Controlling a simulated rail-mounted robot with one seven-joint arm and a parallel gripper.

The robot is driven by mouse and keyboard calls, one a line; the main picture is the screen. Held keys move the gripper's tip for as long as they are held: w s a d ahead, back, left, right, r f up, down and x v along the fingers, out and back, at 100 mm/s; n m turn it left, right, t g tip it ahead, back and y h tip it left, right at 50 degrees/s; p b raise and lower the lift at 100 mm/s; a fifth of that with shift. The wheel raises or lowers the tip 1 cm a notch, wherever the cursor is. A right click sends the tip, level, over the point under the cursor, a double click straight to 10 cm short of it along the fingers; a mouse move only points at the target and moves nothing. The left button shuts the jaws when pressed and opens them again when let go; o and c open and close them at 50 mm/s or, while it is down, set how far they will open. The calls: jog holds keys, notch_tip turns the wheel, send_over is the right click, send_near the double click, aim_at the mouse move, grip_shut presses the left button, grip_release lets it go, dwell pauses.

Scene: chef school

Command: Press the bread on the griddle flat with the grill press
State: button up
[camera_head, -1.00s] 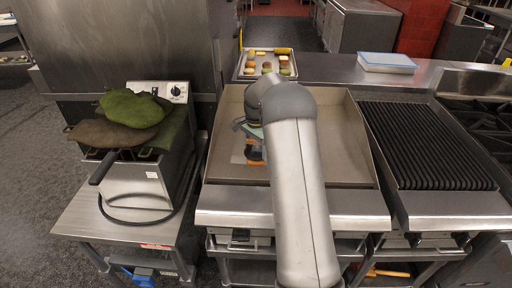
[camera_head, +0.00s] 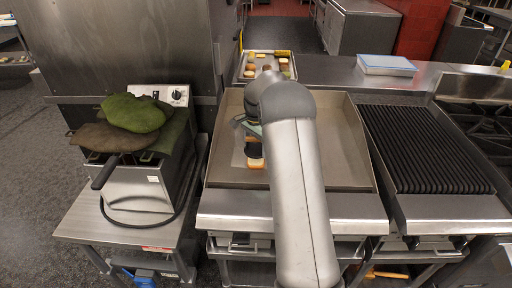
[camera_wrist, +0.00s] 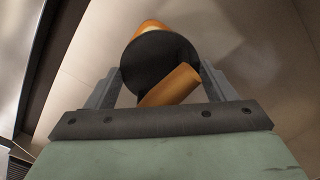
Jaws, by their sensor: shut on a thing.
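The grill press has a round black plate (camera_wrist: 160,60) and an orange-brown handle (camera_wrist: 176,84). My gripper (camera_wrist: 158,82) is shut on the press, which sits between its two fingers in the wrist view. In the head view the dark press (camera_head: 253,149) is over the left half of the griddle (camera_head: 345,150). The bread (camera_head: 257,163) shows as an orange-brown and pale edge just in front of the press. In the wrist view part of the bread (camera_wrist: 150,27) sticks out past the plate. I cannot tell whether the press touches the bread. My arm hides part of the griddle.
A tray (camera_head: 245,71) with several food pieces stands behind the griddle. A ridged grill (camera_head: 425,145) is on the right, with a blue-lidded container (camera_head: 386,64) behind it. A fryer (camera_head: 140,185) with green and brown cloth-like items (camera_head: 135,112) stands left. The griddle's right side is clear.

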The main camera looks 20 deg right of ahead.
jog(key=shift+r+p, duration=1.7)
jog(key=shift+r, duration=1.35)
